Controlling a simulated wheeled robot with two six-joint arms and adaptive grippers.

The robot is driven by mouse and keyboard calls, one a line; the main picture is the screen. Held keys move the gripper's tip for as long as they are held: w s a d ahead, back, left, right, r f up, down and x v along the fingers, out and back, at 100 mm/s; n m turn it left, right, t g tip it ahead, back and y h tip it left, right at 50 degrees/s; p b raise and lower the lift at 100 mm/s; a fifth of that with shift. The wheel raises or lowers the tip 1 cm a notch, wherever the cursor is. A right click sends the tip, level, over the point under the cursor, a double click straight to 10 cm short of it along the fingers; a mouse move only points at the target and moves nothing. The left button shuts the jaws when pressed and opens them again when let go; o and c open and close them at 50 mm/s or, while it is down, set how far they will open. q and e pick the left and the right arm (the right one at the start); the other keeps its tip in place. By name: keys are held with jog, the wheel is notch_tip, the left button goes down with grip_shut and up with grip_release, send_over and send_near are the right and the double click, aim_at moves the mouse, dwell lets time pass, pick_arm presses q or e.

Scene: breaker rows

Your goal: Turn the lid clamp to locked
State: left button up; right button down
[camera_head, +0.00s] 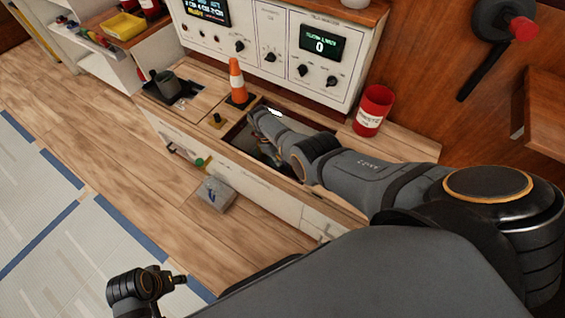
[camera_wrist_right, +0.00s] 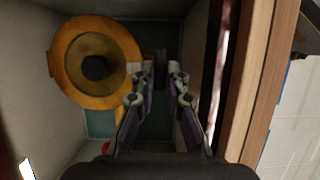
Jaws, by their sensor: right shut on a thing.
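My right gripper (camera_wrist_right: 160,82) reaches down into the open recess in the bench and is shut on a narrow dark piece (camera_wrist_right: 160,62) that stands between its fingertips. I cannot tell for sure whether this piece is the lid clamp or how far it is turned. To its left in the wrist view is a round brass-coloured part (camera_wrist_right: 68,70) with a dark centre. In the head view my right arm hides much of the recess (camera_head: 240,138), and the right fingertips are hard to make out. A dark joint of my left arm shows at the lower left; its fingers are not seen.
An orange cone (camera_head: 236,80) stands beside the recess, and a red can (camera_head: 373,111) stands right of it. A control panel (camera_head: 285,50) rises behind. A grey box (camera_head: 215,194) is at the bench's front. A wooden edge (camera_wrist_right: 270,80) runs close right of the gripper.

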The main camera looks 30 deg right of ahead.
jog(key=shift+w, duration=0.1)
jog(key=c, duration=1.4)
grip_release()
jog(key=shift+o, duration=0.2)
jog(key=shift+r, duration=0.2)
jog(key=v, duration=1.1)
jog(key=shift+r, duration=0.3)
jog(key=shift+a, duration=0.1)
